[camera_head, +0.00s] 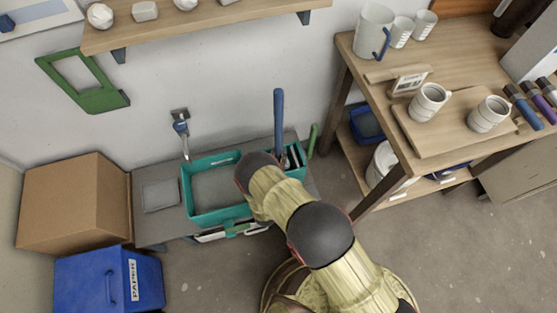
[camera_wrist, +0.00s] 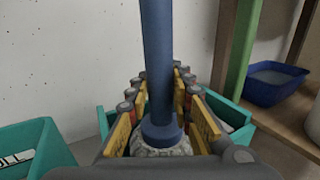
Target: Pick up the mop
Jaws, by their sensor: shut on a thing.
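The mop has a long blue handle (camera_head: 278,120) that stands upright above the right part of the teal bucket (camera_head: 188,195) in the head view. In the wrist view the blue handle (camera_wrist: 158,60) runs down between my fingers to a collar and a pale, speckled mop head (camera_wrist: 163,150). My gripper (camera_wrist: 160,110) is around the lower handle, just above the mop head, and is shut on it. In the head view my arm hides the gripper and part of the bucket. I cannot tell whether the mop head touches the bucket.
A cardboard box (camera_head: 75,205) and a blue paper bin (camera_head: 107,280) stand at the left. A wooden table (camera_head: 375,90) with cups is at the right, with a blue tub (camera_wrist: 272,82) on its lower shelf. A green post (camera_wrist: 240,50) stands close right of the mop.

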